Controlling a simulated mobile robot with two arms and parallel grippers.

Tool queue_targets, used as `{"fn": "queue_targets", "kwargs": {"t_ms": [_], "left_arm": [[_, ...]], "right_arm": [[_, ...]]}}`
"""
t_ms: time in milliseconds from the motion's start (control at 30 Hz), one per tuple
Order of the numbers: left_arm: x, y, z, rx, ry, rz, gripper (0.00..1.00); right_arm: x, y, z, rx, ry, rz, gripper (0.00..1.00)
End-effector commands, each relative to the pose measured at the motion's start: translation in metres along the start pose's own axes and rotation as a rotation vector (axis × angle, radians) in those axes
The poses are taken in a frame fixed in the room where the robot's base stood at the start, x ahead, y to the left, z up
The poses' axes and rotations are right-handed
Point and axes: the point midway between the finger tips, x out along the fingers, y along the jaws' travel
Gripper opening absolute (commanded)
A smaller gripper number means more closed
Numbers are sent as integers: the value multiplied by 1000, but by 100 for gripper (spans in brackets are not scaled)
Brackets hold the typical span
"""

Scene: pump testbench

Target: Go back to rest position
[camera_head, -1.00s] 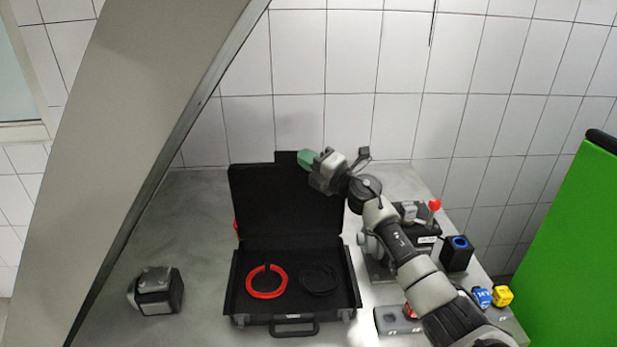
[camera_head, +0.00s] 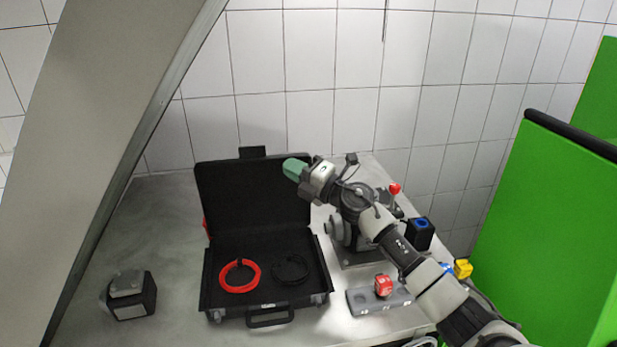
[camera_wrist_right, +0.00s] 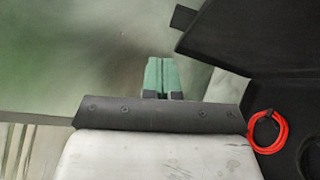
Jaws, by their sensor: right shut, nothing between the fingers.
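My right gripper (camera_head: 294,169) has green fingers. It is raised in front of the open case's lid in the head view, at the end of my right arm. In the right wrist view its green fingers (camera_wrist_right: 161,75) are together with nothing between them, over a blurred grey-green surface. My left gripper does not show in either view.
An open black case (camera_head: 203,290) holds a red ring (camera_head: 224,281) and a black coil (camera_head: 291,270). A grey-black block (camera_head: 131,294) stands at left. Right are a red-knobbed device (camera_head: 394,189), a blue-topped black box (camera_head: 421,234), a grey tray (camera_head: 361,301) with a red cube (camera_head: 383,285), and a green panel (camera_head: 545,220).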

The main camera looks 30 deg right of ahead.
Motion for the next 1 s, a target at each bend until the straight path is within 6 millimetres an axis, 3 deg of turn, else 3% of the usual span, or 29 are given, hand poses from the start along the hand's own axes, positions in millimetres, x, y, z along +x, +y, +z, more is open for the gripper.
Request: {"fn": "queue_targets", "kwargs": {"t_ms": [167,500,667,767,867,1000], "left_arm": [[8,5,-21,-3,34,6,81],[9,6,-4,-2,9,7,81],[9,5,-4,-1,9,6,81],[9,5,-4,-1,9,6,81],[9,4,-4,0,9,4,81],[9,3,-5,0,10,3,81]], "right_arm": [[-29,3,0,-3,0,-1,0],[-42,7,-1,8,-4,5,0],[-51,-4,-23,152,-101,64,0],[-72,-22,-45,359,-262,101,0],[-107,-51,-69,611,-480,76,0],[-174,-102,-112,947,-804,-91,0]]}}
